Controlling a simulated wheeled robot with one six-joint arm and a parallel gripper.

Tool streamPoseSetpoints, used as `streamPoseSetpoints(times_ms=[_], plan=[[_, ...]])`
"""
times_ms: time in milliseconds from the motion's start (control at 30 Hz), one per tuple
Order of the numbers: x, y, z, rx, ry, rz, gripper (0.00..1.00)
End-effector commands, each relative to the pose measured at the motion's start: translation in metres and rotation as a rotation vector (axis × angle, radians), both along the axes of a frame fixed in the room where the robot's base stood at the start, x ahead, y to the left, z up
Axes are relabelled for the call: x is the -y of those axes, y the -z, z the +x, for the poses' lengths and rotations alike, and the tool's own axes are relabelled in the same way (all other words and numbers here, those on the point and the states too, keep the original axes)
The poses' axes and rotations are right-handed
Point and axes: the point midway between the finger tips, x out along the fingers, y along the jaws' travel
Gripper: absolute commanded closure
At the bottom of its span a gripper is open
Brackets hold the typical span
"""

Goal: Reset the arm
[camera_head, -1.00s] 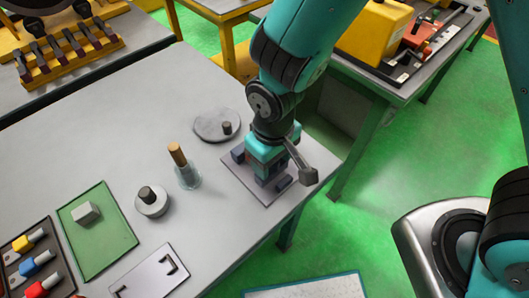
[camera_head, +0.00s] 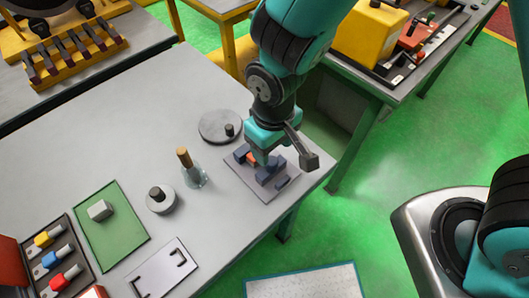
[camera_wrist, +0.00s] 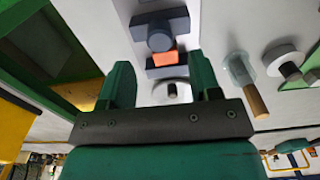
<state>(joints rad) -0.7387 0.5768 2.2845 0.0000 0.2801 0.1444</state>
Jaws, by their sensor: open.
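My gripper (camera_head: 264,156) hangs over a light plate (camera_head: 270,194) near the right edge of the grey table. Dark blue blocks (camera_head: 283,183) and a small orange piece (camera_head: 250,157) are on this plate, partly hidden by my gripper in the head view. In the wrist view my gripper (camera_wrist: 158,60) has its two green fingers spread apart with nothing held between them. Beyond the fingertips, that view shows the orange piece (camera_wrist: 162,58) beside a dark round part (camera_wrist: 160,38) between dark blocks.
Left of the plate stand a grey disc (camera_head: 217,128), a glass bottle with a wooden top (camera_head: 192,174) and a round weight (camera_head: 160,202). A green mat (camera_head: 118,230) and a tray of coloured-handled tools (camera_head: 52,258) lie farther left. Another table with a yellow machine (camera_head: 365,35) is behind.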

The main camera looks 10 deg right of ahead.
Motion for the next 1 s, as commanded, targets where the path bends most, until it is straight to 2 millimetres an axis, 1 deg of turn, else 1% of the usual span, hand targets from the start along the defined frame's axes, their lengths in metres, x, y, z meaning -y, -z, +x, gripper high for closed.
streamPoseSetpoints(times_ms=[333,367,433,467,567,600,633,700,800,900,1000], plan=[[0.000,-0.001,0.000,0.000,0.001,0.002,0.43],[0.001,-0.003,0.000,-0.001,0.003,0.005,0.43],[0.004,-0.015,0.001,-0.005,0.013,0.025,0.43],[0.005,-0.023,0.001,-0.008,0.019,0.038,0.43],[0.017,-0.061,-0.001,-0.022,0.039,0.102,0.43],[0.023,-0.079,-0.004,-0.027,0.045,0.134,0.43],[0.028,-0.092,-0.007,-0.030,0.049,0.157,0.43],[0.041,-0.123,-0.017,-0.035,0.049,0.211,0.43],[0.058,-0.159,-0.035,-0.029,0.037,0.277,0.43],[0.072,-0.185,-0.055,-0.018,0.016,0.322,0.43],[0.080,-0.200,-0.071,-0.005,-0.003,0.349,0.43]])
